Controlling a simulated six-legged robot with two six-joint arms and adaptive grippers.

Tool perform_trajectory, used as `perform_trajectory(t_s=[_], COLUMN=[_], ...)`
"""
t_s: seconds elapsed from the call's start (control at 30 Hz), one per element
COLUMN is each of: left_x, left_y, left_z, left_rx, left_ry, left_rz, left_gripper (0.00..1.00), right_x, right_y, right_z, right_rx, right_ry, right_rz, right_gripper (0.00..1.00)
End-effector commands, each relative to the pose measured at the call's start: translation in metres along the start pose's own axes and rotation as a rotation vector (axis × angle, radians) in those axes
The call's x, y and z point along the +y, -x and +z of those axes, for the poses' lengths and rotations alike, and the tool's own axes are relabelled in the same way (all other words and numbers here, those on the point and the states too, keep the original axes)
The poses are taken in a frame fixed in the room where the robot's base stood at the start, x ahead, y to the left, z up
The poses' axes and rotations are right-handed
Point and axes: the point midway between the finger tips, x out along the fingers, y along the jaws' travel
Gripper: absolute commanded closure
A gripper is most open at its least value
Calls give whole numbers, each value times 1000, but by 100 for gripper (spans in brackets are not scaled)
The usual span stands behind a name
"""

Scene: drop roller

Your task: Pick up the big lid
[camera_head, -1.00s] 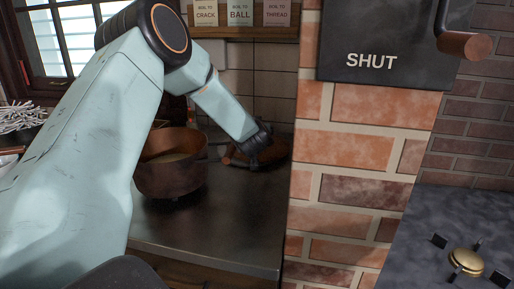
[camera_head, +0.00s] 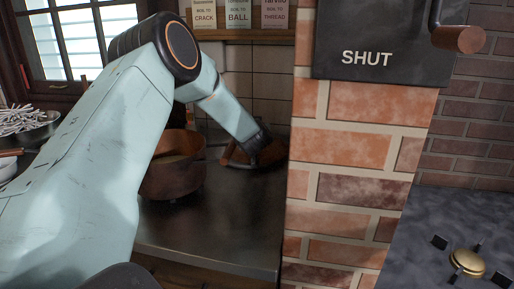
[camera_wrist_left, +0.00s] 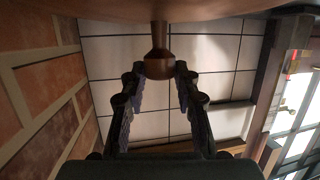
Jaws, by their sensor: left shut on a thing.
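The big lid (camera_head: 237,156) is a copper-coloured disc on the dark metal counter, close to the brick pillar, partly hidden by my gripper. In the left wrist view the lid's underside or rim (camera_wrist_left: 160,11) fills the top edge, and its brown knob (camera_wrist_left: 159,62) hangs between my fingertips. My left gripper (camera_head: 264,150) reaches down to the lid from the left; in the wrist view its fingers (camera_wrist_left: 158,76) are shut on the knob. My right gripper is not in view.
A copper pot (camera_head: 172,170) stands on the counter (camera_head: 215,230) left of the lid. The brick pillar (camera_head: 345,150) rises close at the right. A shelf (camera_head: 240,37) with labelled boxes hangs behind. The counter's front part is clear.

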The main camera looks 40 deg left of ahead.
Motion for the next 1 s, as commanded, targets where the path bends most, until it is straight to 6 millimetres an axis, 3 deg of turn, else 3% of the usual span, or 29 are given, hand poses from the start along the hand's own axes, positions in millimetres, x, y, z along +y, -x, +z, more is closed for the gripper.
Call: perform_trajectory(t_s=[0.23, 0.83, 1.0], left_x=[0, 0, 0], left_y=[0, 0, 6], left_z=[1, -1, -20], left_rx=[-1, 0, 3], left_ry=[1, 1, 5], left_rz=[-1, -1, -1], left_gripper=[100, 100, 100], right_x=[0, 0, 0], right_y=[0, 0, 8], right_z=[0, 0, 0], right_rx=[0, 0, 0], right_ry=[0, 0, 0], right_rz=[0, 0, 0], right_gripper=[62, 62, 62])
